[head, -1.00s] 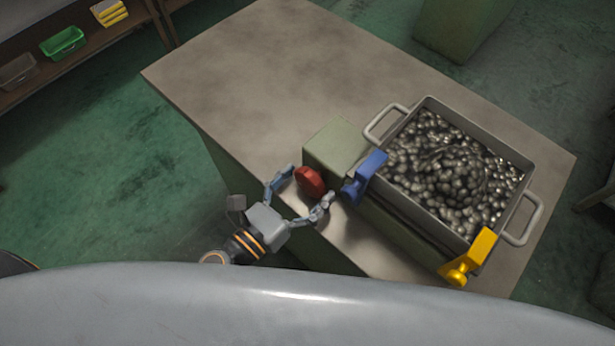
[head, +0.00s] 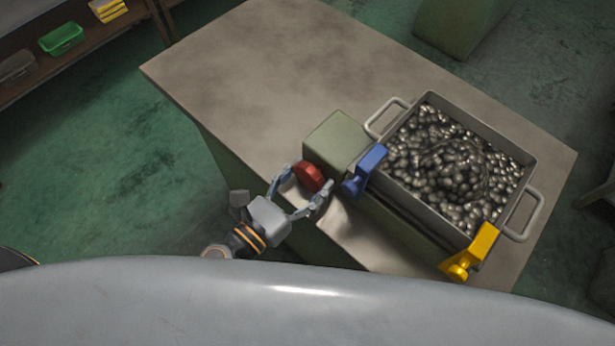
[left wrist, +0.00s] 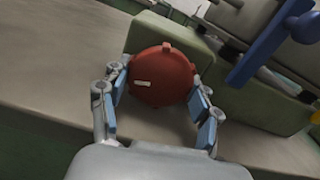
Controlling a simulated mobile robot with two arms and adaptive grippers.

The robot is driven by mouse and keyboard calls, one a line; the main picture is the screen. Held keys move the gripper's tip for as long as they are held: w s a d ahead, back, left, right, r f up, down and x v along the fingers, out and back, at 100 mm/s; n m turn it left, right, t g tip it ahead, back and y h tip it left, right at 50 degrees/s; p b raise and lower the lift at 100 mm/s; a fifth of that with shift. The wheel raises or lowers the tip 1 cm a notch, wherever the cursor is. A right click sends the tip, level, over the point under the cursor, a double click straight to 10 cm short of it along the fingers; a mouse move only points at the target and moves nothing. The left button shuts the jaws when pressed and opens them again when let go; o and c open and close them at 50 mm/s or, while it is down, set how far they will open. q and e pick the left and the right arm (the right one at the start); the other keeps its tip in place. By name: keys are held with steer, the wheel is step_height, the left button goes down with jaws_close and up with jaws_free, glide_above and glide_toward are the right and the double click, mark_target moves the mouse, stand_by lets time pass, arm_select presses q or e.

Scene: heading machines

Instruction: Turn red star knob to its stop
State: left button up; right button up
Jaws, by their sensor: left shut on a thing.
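The red star knob (head: 308,177) sits on the front face of a green block (head: 338,139) at the table's near edge. In the left wrist view the knob (left wrist: 161,77) shows its round face with small lobes and a pale mark left of its middle. My left gripper (head: 305,182) reaches in from the near side. Its fingers (left wrist: 160,98) with blue pads stand on both sides of the knob, shut on it. Exact pad contact is partly hidden by the fingers. My right gripper is not in view.
Just right of the knob is a blue clamp (head: 364,172). A grey bin (head: 482,133) full of metal pieces stands behind it, with a yellow clamp (head: 472,254) at its near right corner. The table (head: 235,75) is bare at the left and back.

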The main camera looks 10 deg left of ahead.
arm_select(q)
steer(key=m+b, duration=0.2)
steer(key=m, duration=0.1)
steer(key=shift+m, duration=0.3)
steer(key=shift+m+b, duration=0.5)
steer(key=shift+m, duration=0.8)
steer(key=shift+r, duration=0.1)
steer(key=o, duration=1.2)
steer(key=shift+c, duration=0.2)
steer(key=shift+s+a, duration=0.1)
steer(key=v, duration=1.1)
steer(key=shift+s+a, duration=0.25)
steer(key=shift+s, duration=0.05)
